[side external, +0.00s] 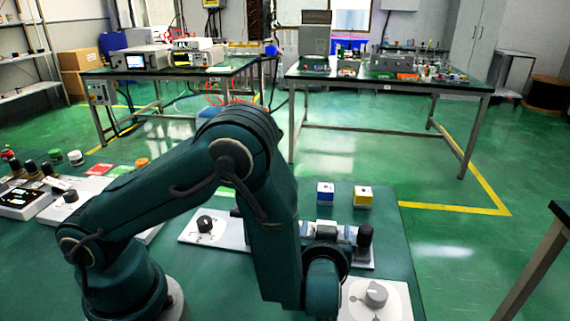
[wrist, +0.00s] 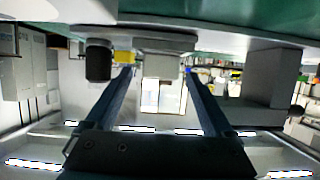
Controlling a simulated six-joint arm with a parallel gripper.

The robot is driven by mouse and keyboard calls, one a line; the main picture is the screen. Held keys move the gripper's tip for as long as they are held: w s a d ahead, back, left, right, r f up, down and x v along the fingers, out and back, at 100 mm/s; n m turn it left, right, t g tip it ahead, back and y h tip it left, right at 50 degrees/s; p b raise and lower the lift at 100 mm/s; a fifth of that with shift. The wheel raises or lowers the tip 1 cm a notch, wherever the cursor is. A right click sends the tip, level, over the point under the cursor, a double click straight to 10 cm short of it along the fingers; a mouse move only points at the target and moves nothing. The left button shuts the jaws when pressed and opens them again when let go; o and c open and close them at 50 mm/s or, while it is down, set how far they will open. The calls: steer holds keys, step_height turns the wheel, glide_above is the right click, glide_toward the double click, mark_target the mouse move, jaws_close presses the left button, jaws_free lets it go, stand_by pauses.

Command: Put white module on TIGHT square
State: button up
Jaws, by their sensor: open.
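Two small cubes stand on the table's far side in the side view: a white and blue one (side external: 325,194) and a white and yellow one (side external: 362,197). I cannot tell which piece is the white module. In the wrist view, my gripper (wrist: 158,72) is open, its two fingers spread apart. A pale grey block (wrist: 165,44) shows between and beyond the fingertips; I see no grip on it. A yellow piece (wrist: 124,57) shows by one fingertip. A red square (side external: 98,170) lies at the left; the TIGHT label is not legible. My arm hides the gripper in the side view.
A light panel (side external: 200,228) with black knobs lies behind my arm. A white plate with a grey knob (side external: 376,295) is at the front right. Another knob panel (side external: 22,203) and small jars (side external: 76,158) crowd the left. Green table surface is bare at the right.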

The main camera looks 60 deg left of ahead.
step_height(320, 180, up, 11)
steer(key=w+d+r+m+h, duration=0.1)
steer(key=w+d+m+h, duration=0.15)
steer(key=d+h, duration=0.6)
steer(key=w+d+r+m+h, duration=0.1)
steer(key=w+d+h, duration=0.4)
steer(key=d, duration=0.7)
steer(key=s+a+f+n+g+y, duration=0.1)
steer(key=s+a+n+g+y, duration=0.2)
steer(key=a, duration=0.7)
steer(key=s+a+f+n+g+y, duration=0.1)
steer(key=s+a+g+y, duration=0.3)
steer(key=a, duration=0.7)
steer(key=shift+m+t, duration=0.25)
steer(key=shift+t, duration=0.05)
steer(key=f, duration=0.6)
steer(key=shift+s+d, duration=0.4)
steer(key=shift+x, duration=2.3)
